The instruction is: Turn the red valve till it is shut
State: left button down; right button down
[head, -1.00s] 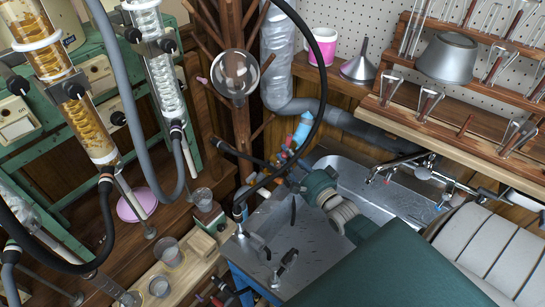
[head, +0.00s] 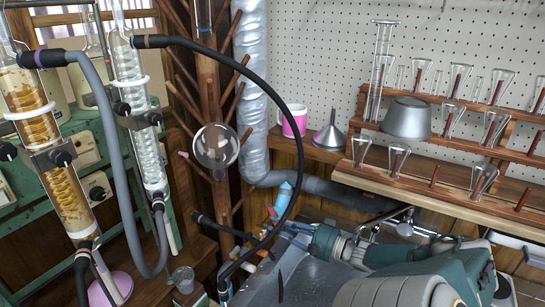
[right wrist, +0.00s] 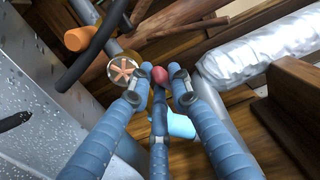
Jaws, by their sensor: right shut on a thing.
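The red valve (head: 272,213) is small in the head view, beside the blue bottle-like thing and behind the black hose. In the right wrist view a rounded red part (right wrist: 160,75) sits between the fingertips; I take it for the valve's handle. My right gripper (head: 276,228) reaches in from the right with its blue fingers closed around it. It also shows in the right wrist view (right wrist: 163,82), where the fingers hide part of the red piece. How far the valve is turned cannot be told. My left gripper is not in view.
A black hose (head: 262,88) arches across the gripper's area. A round glass flask (head: 216,147) hangs on the wooden peg rack to the left. Glass condensers (head: 140,120) stand further left. A silver duct (head: 250,90) runs behind.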

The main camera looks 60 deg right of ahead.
jog(key=c, duration=1.8)
grip_release()
jog(key=shift+c, duration=0.2)
jog(key=s+d, duration=0.1)
jog(key=s, duration=1.1)
